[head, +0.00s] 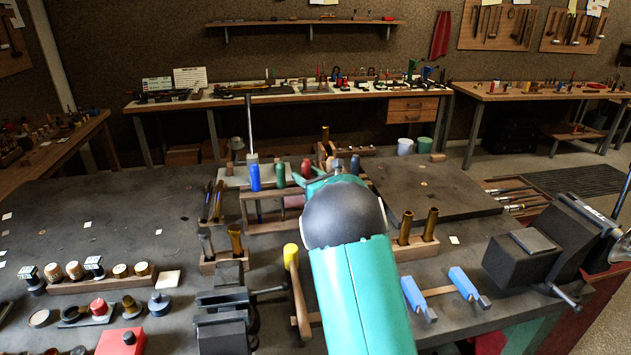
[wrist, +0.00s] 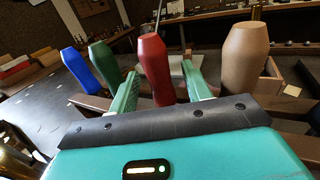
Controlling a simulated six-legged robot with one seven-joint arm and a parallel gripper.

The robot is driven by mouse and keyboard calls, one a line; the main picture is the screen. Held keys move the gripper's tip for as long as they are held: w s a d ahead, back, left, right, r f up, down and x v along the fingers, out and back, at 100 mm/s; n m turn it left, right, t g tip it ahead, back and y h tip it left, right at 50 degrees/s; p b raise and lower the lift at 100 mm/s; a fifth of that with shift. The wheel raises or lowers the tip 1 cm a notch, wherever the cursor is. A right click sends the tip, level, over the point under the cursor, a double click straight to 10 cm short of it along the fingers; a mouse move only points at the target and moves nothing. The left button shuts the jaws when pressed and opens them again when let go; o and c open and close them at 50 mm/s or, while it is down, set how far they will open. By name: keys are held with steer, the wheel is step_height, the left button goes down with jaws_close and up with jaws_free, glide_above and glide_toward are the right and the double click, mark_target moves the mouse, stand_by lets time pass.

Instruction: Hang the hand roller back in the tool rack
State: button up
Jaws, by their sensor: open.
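The tool rack is a wooden frame (head: 262,226) at mid-table, with handled tools hanging upright in it. A red handle (wrist: 156,68) stands upright between the fingers of my open gripper (wrist: 160,70); gaps show on both sides. It also shows in the head view (head: 306,168). Left of it in the wrist view are a green handle (wrist: 105,66) and a blue handle (wrist: 82,70); a tan handle (wrist: 247,57) stands to the right. The working ends are hidden, so I cannot tell surely which tool is the hand roller. My arm covers the rack's right part in the head view.
A yellow-headed mallet (head: 292,262) lies left of my arm. A small block with brass pieces (head: 433,224) stands to the right, near two blue-handled tools (head: 414,297) and a dark vise (head: 545,245). A thin upright rod (head: 250,128) rises behind the rack.

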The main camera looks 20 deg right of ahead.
steer(key=v, duration=1.3)
steer(key=shift+s, duration=0.25)
steer(key=shift+r, duration=0.1)
